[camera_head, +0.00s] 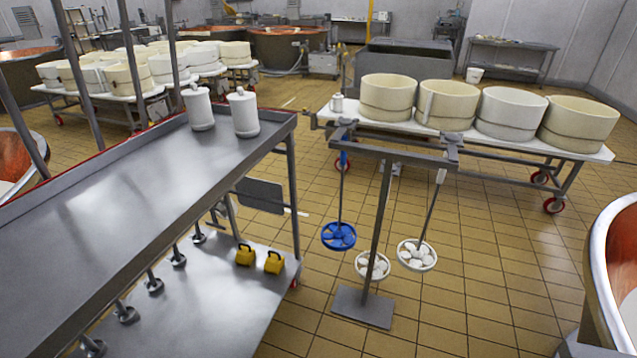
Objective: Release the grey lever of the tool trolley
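A grey metal stand with a flat square base (350,308) stands on the tiled floor right of centre. Its top crossbar (405,155) has grey bracket-like ends, and tools hang from it. One tool ends in a blue disc (338,236); others end in white discs (416,255). This stand may be the tool trolley, but I cannot tell for sure. I cannot pick out a grey lever or its position. Neither of my grippers is in view.
A long steel table (110,205) with two white canisters fills the left, with yellow weights (274,263) on its lower shelf. A wheeled table (480,139) with cream tubs stands behind the stand. A copper vat (612,265) is at right. The front floor is clear.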

